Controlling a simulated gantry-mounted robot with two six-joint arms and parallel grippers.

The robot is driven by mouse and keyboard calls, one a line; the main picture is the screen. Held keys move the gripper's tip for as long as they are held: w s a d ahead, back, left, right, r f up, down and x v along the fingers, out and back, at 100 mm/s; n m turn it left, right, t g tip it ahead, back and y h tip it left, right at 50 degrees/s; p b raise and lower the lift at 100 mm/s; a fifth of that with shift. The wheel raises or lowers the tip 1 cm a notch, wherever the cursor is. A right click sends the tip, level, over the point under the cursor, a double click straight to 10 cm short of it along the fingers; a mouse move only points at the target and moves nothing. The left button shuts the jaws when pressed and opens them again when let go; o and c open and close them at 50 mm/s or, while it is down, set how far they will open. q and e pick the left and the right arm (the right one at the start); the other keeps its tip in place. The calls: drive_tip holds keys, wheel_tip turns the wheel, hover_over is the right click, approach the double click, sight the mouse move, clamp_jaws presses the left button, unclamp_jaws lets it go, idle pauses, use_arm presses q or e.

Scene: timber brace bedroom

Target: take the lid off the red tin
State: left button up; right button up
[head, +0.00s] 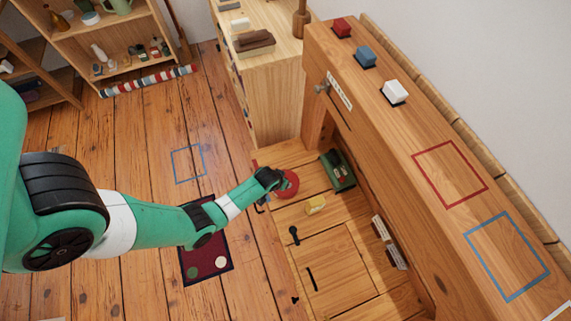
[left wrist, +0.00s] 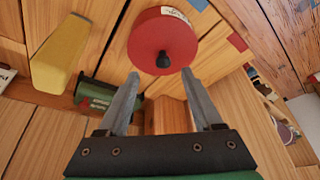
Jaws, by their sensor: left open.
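The red tin (head: 291,186) stands on the wooden desk surface, near its left edge in the head view. In the left wrist view the red tin (left wrist: 150,38) shows from above as a round red lid with a black knob (left wrist: 163,60) and a pale label on its side. My left gripper (head: 272,179) is at the tin and partly hides it in the head view. In the left wrist view its open fingers (left wrist: 160,74) point at the lid, with the knob between the lines of the fingertips. I cannot tell the gap to the knob. My right gripper is not in view.
A green box (head: 338,170) stands behind the tin, and a yellow block (head: 316,204) lies nearby. A black handle (head: 294,235) is on the desk surface. The upright desk back (head: 395,215) rises at the right. The shelf above holds red, blue and white blocks.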

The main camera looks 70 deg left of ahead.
use_arm(q)
drive_tip(key=shift+w+a+f, duration=0.15)
drive_tip(key=shift+f, duration=0.5)
drive_tip(key=shift+r, duration=0.1)
drive_tip(key=b+x, duration=0.2)
drive_tip(key=a+b+x, duration=0.1)
drive_tip(key=b+x, duration=0.1)
drive_tip(key=x, duration=0.1)
drive_tip(key=shift+w+b, duration=0.15)
drive_tip(key=shift+b, duration=0.25)
drive_tip(key=shift+r, duration=0.1)
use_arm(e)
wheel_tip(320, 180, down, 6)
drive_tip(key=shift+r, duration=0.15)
use_arm(q)
clamp_jaws()
